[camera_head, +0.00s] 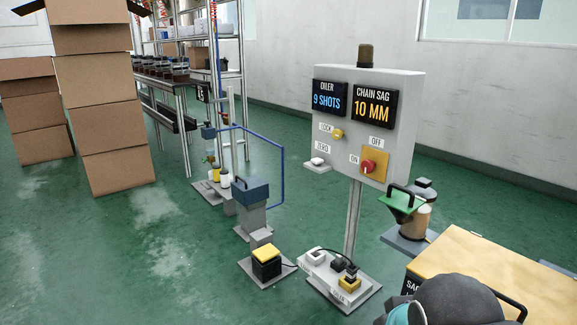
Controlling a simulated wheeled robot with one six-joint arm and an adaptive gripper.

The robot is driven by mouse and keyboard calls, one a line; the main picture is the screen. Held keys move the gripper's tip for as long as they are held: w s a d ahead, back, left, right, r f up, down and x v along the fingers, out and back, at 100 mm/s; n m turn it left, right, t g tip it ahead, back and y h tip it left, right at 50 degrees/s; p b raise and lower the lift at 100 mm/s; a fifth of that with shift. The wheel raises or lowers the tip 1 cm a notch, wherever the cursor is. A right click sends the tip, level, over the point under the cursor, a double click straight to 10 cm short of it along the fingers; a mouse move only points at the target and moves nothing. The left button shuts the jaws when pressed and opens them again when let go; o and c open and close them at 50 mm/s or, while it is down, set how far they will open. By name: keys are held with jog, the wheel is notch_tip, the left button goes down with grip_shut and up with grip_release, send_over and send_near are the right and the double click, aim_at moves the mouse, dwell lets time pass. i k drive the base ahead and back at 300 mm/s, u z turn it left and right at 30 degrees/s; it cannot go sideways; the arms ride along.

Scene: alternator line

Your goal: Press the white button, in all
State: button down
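A grey control panel (395,140) stands on a post. A small white button (317,161) sits on a white box at the panel's lower left, under the label ZERO. The panel's displays read OILER 9 SHOTS (329,97) and CHAIN SAG 10 MM (374,106). Another white round piece (316,255) is on the low base at the foot of the post. A dark rounded arm part of mine with a teal cap shows at the bottom right. My gripper is not in view, and nothing is seen touching the white button.
A yellow lock knob (338,135) and a red ON/OFF switch (368,166) are on the panel. A yellow-topped pedal box (266,262) stands left of the post. A wooden-topped cabinet (485,268) is at right. Cardboard boxes (110,120) stand left; green floor is clear at front left.

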aim_at(316, 160)
jog(key=u, duration=0.45)
jog(key=k, duration=0.5)
jog(key=u, duration=1)
jog(key=i, duration=2.05)
jog(key=z, duration=1.25)
jog(key=i, duration=0.7)
jog(key=z, duration=0.8)
